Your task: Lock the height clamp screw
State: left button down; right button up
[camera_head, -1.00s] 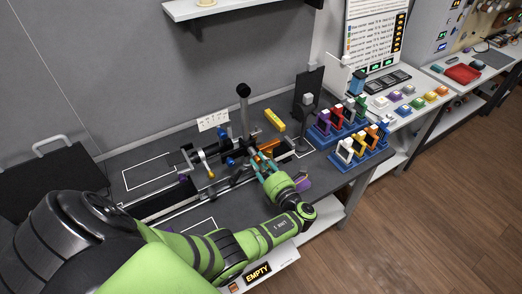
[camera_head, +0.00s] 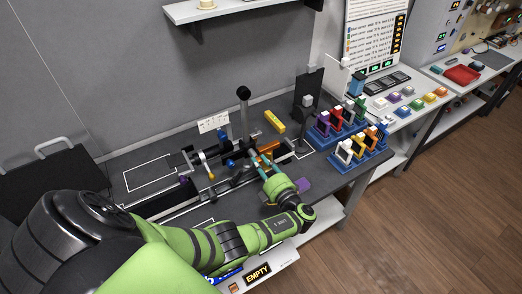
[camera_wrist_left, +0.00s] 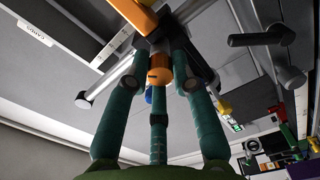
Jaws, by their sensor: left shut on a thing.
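An orange screw knob (camera_wrist_left: 158,70) shows in the left wrist view, on a dark clamp body of the optical rail. My left gripper (camera_wrist_left: 157,82) has its teal fingers closed around this knob, and their tips touch or nearly touch the clamp. In the head view my left gripper (camera_head: 257,162) reaches the rail from the front right. Orange parts (camera_head: 268,147) of the clamp show just beyond its fingertips. The knob itself is mostly hidden by the fingers there. My right gripper is not in view.
A rail (camera_head: 190,207) with several mounts crosses the dark bench. A black-knobbed post (camera_head: 243,92) stands behind the clamp, and a yellow block (camera_head: 275,120) lies back right. Blue racks (camera_head: 345,165) of coloured frames stand to the right. A lever with an orange tip (camera_head: 211,176) is left.

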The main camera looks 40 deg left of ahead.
pick_arm(q)
jog(key=shift+m, duration=0.4)
jog(key=c, duration=1.1)
grip_release()
jog(key=shift+o, duration=0.2)
jog(key=v, duration=1.2)
jog(key=shift+a, duration=0.1)
